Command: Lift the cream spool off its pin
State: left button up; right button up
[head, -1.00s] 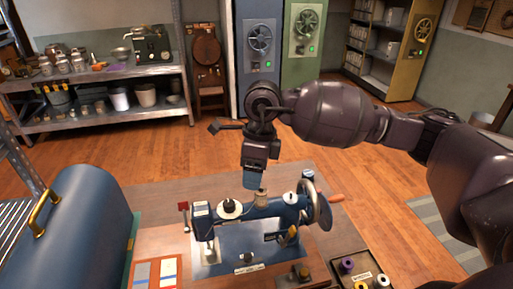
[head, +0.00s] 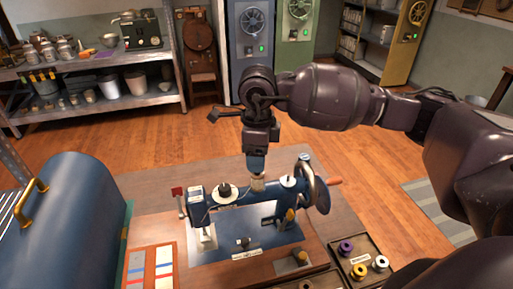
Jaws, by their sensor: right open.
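The cream spool (head: 258,183) stands upright on top of the blue sewing machine (head: 262,212), near the middle of its arm. Its pin is hidden from this view. My right gripper (head: 257,168) points straight down over the spool. Its fingers are open and their tips are at the spool's upper part, covering its top. I cannot tell whether they touch it. My left gripper is not in view.
A dark-topped white disc (head: 225,192) and the handwheel (head: 315,187) flank the spool. A dark tray (head: 346,263) holds purple, yellow and white spools at front right. A blue rounded case (head: 75,215) stands at left.

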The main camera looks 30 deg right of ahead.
jog(key=shift+f+b, duration=0.3)
jog(key=shift+f, duration=0.6)
notch_tip(320, 180, down, 2)
jog(key=shift+b, duration=0.55)
jog(key=shift+f+b, duration=0.35)
jog(key=shift+f, duration=0.45)
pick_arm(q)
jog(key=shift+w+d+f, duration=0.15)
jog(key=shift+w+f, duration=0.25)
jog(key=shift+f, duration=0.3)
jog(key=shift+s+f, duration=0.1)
pick_arm(e)
jog(key=c, duration=0.6)
jog(key=shift+r, duration=0.15)
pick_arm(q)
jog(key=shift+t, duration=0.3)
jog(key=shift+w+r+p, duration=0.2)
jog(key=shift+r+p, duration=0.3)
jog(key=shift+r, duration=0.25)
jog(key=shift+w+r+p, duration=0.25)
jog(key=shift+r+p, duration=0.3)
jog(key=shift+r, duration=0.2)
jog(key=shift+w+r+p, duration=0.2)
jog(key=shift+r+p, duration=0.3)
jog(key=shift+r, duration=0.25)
pick_arm(e)
jog(key=shift+r, duration=3.2)
